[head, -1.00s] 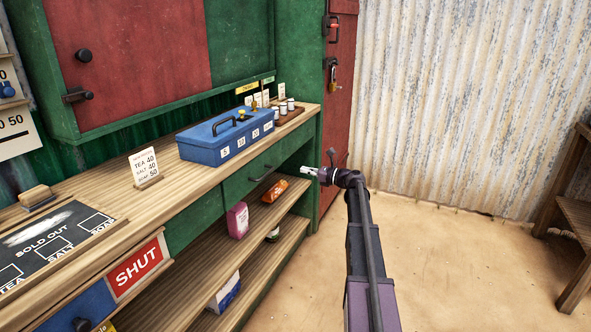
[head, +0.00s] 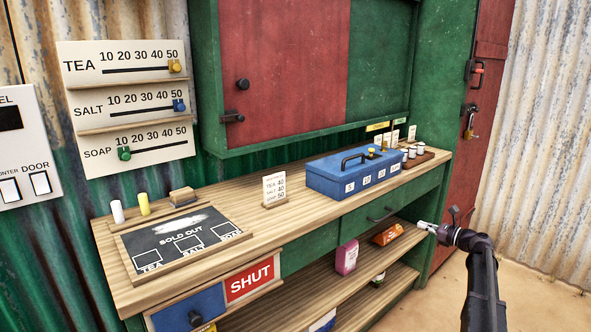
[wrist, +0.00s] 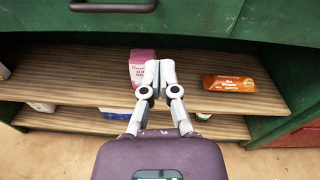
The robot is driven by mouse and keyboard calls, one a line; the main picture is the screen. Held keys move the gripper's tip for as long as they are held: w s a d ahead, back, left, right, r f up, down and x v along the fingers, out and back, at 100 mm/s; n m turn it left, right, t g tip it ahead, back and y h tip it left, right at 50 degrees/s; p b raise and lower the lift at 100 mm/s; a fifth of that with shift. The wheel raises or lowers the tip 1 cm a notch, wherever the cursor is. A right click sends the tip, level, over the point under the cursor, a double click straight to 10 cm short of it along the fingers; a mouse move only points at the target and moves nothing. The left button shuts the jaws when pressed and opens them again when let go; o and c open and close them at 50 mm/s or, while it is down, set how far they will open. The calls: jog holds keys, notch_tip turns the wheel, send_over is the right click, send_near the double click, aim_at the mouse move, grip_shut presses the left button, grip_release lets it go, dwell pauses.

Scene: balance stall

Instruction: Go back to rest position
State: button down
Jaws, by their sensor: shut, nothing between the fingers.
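My gripper (head: 427,227) is at the right end of the stall counter, in front of the open shelves and below the counter top. In the wrist view its two fingers (wrist: 160,72) are together at the tips, with nothing between them. A pink packet (wrist: 142,66) stands on the upper shelf behind the fingertips, partly hidden by them. An orange packet (wrist: 229,84) lies on the same shelf to the right. The fingers appear apart from both packets.
The counter (head: 225,232) carries a blue cash box (head: 335,178), a price card (head: 274,189) and a SOLD OUT board (head: 150,247). A drawer with a dark handle (wrist: 112,6) is above the shelves. Sandy floor (head: 440,295) in front is clear.

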jog(key=s+a+f+n+g+h, duration=0.1)
jog(key=s+a+f+n+g, duration=0.4)
jog(key=a, duration=0.6)
jog(key=s+a+f+n+g+h, duration=0.25)
jog(key=s+a+f+n, duration=0.45)
jog(key=a, duration=0.5)
jog(key=s+a+f+n+g+h, duration=0.35)
jog(key=s+n, duration=0.35)
jog(key=s, duration=0.3)
jog(key=s+a+f+n+g+h, duration=0.2)
jog(key=s+a+n+h, duration=0.2)
jog(key=s+n, duration=0.5)
notch_tip(320, 180, up, 34)
jog(key=s+m+p, duration=0.1)
jog(key=p, duration=3.3)
jog(key=shift+r, duration=0.25)
